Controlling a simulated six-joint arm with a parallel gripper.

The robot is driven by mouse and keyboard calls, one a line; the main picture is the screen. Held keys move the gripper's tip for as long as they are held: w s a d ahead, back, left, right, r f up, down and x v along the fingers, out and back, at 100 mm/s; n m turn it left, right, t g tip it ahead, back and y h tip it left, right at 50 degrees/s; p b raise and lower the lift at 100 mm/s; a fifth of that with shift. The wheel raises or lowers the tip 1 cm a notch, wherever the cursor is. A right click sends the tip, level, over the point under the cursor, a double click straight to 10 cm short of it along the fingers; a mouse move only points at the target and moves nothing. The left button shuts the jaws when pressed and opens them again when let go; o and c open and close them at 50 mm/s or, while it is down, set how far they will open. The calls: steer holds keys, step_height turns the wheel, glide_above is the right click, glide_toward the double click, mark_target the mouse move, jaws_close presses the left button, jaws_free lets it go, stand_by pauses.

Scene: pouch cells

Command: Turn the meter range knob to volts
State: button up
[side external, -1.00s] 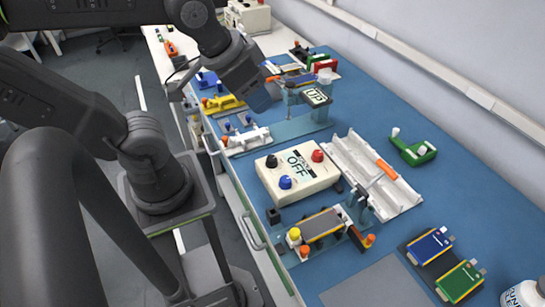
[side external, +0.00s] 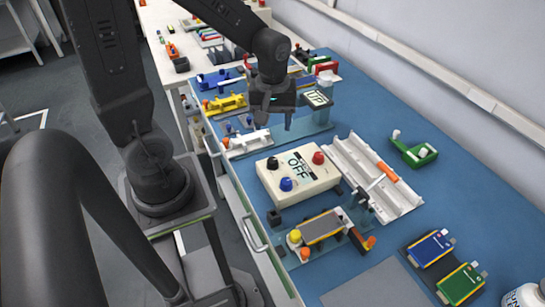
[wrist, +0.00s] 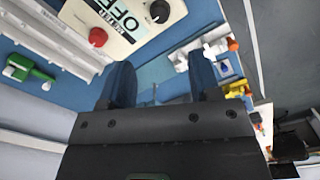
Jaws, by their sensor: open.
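The meter is a cream box (side external: 325,180) on the blue bench top, with a label reading OFF. Its top carries a black knob (side external: 272,163), a blue knob (side external: 286,184) and a red knob (side external: 318,158). Which of them is the range knob I cannot tell for certain. In the wrist view the meter (wrist: 124,42) shows upside down at the top, with the red knob (wrist: 98,37) and black knob (wrist: 160,11); the blue one is out of frame. My gripper (side external: 275,122) is open and empty, above and behind the meter, pointing down. Its two blue fingers (wrist: 162,86) stand apart.
A white channelled tray (side external: 372,172) with an orange-handled tool lies right of the meter. A clamp fixture with a grey cell (side external: 322,226) is in front. White (side external: 247,143) and yellow (side external: 224,104) fixtures stand behind left. A green clamp (side external: 414,153) is further right.

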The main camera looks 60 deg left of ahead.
mark_target(273, 160)
step_height(273, 160, down, 12)
steer(key=shift+f, duration=0.1)
steer(key=shift+c, duration=0.5)
steer(key=c, duration=0.8)
steer(key=shift+m, duration=0.4)
steer(key=m, duration=0.5)
steer(key=shift+m, duration=0.3)
steer(key=m, duration=0.5)
steer(key=shift+m, duration=0.3)
